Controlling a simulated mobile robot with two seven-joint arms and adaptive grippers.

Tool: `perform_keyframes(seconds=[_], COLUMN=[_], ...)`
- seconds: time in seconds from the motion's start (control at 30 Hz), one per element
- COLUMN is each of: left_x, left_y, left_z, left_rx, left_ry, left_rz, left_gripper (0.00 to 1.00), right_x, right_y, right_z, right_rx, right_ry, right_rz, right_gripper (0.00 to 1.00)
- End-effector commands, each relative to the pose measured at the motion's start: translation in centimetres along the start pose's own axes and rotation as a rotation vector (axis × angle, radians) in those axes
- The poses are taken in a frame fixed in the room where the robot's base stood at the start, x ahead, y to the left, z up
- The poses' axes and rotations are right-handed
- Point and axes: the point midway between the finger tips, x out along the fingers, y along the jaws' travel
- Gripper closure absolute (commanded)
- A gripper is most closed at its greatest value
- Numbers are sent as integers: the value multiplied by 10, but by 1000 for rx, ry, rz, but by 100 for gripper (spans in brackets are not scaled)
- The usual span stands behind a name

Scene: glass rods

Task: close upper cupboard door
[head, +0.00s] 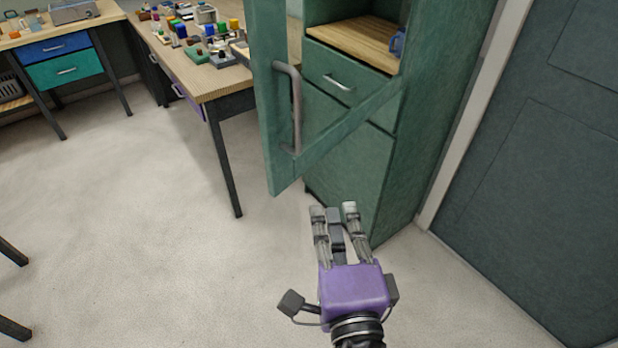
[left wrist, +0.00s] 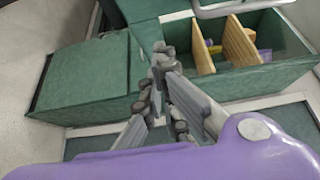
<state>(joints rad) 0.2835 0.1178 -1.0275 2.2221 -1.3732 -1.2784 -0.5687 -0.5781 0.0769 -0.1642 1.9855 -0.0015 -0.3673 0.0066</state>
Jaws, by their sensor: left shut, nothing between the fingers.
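The green cupboard (head: 405,165) stands at centre right with its upper door (head: 268,130) swung open toward me. The door has a frame with a see-through middle and a grey bar handle (head: 297,110). Behind it show a wooden shelf and a closed drawer (head: 345,78). My purple left gripper (head: 334,210) is below the door's lower edge in the head view, fingers pointing up the picture, shut and empty. In the left wrist view its fingertips (left wrist: 160,65) are close together in front of the green cupboard (left wrist: 85,75). My right gripper is not in view.
A workbench (head: 225,83) with several small coloured items stands left of the cupboard. Another bench (head: 65,30) with blue and teal drawers is at far left. A dark door (head: 545,170) is at right. The floor (head: 150,220) at left is clear.

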Motion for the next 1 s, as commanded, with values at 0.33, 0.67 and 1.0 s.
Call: perform_keyframes(seconds=[0.33, 0.67, 1.0], left_x=[72, 92, 93], left_y=[-4, -1, 0], left_z=[6, 28, 28], left_rx=[4, -1, -2], left_ry=[-1, 2, 2], left_rz=[-7, -1, 1], left_gripper=[100, 100, 100], right_x=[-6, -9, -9], right_y=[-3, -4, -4], right_z=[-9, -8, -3], right_rx=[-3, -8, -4], right_ry=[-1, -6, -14], right_rz=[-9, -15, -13], right_gripper=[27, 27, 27])
